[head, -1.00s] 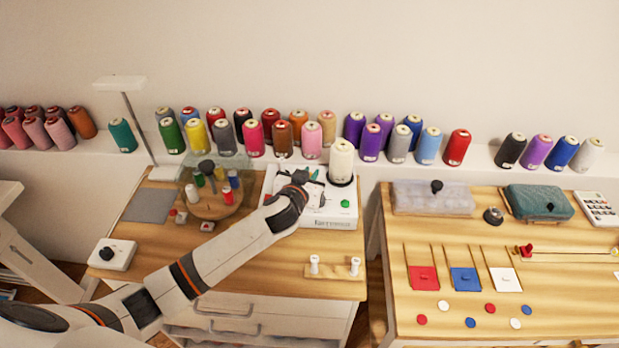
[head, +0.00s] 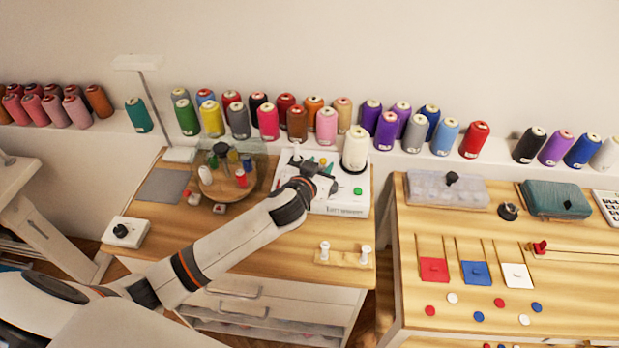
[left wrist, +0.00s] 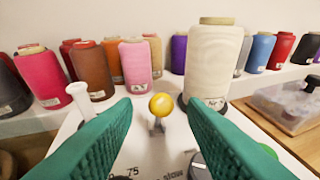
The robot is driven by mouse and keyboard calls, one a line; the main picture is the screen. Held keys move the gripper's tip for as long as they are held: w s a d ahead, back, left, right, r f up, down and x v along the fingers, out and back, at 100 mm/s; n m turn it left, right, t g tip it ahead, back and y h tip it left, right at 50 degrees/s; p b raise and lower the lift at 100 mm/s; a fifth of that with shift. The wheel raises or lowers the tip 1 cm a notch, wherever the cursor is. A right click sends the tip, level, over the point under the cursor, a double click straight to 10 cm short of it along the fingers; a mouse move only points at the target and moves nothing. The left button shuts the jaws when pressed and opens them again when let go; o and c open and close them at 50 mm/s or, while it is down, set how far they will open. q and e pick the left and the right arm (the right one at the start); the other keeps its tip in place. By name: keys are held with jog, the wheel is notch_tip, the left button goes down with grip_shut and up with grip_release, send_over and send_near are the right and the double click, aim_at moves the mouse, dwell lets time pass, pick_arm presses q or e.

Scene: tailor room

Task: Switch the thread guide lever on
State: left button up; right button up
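A white machine (head: 350,204) stands on the left wooden table, with a cream cone spool (head: 355,150) at its back right. In the left wrist view a small lever with a yellow ball knob (left wrist: 161,105) stands on the machine top. A white post (left wrist: 80,98) leans to its left. My left gripper (left wrist: 160,133) is open, its green fingers on either side of the yellow-knobbed lever in the picture, with no contact visible. In the head view the left gripper (head: 318,172) is over the machine and hides part of its top. My right gripper is not in view.
The cream cone spool (left wrist: 212,62) stands close behind the right finger. A shelf (head: 300,140) with several thread spools runs along the wall. A round wooden spool stand (head: 222,188) is left of the machine. A second table (head: 420,215) is to the right.

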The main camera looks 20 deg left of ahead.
pick_arm(q)
jog(key=b+v, duration=0.1)
jog(key=v, duration=0.8)
